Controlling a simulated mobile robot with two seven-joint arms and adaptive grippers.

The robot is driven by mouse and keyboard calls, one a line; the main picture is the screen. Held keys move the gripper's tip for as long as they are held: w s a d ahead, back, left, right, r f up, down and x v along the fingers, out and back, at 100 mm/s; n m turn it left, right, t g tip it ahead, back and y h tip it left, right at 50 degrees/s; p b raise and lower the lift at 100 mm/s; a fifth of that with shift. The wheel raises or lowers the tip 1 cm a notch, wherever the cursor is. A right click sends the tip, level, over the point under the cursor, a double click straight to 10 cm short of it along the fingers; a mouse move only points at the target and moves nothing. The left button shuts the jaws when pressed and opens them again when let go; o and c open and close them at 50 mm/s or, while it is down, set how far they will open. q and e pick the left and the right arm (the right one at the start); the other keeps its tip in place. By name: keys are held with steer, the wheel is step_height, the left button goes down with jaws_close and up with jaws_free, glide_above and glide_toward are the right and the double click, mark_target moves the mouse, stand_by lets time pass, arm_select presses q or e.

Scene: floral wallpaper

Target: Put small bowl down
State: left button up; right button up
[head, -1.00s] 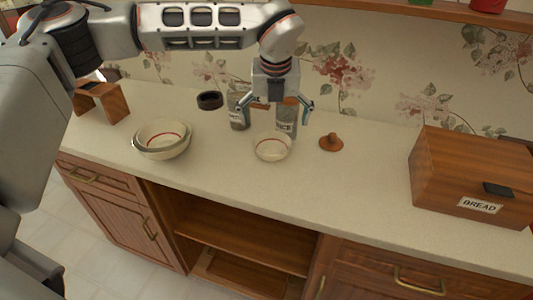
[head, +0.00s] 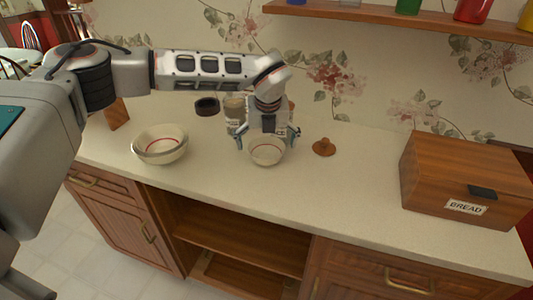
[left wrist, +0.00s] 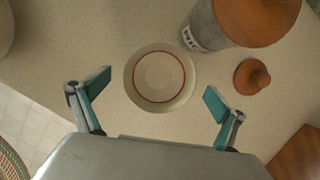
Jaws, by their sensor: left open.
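The small bowl (head: 267,152), cream with a red ring inside, sits upright on the countertop. It also shows in the left wrist view (left wrist: 160,77), beyond the fingertips. My left gripper (head: 268,140) is open and points down just behind and above the bowl. In the left wrist view its two fingers (left wrist: 158,92) are spread wide, with nothing between them but the bowl and counter. Whether a finger touches the rim I cannot tell. My right gripper is in neither view.
Nested bowls (head: 160,145) stand to the left on the countertop (head: 330,190). Canisters (head: 234,110) stand close behind the gripper. A brown lid (head: 324,147) lies to the right, and a wooden bread box (head: 465,180) farther right. A shelf (head: 400,18) runs above.

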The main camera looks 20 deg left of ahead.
arm_select(q)
steer(key=shift+w+f, duration=0.1)
steer(key=shift+f, duration=0.2)
steer(key=c, duration=1.2)
steer(key=shift+r, duration=0.1)
steer(key=shift+c, duration=0.8)
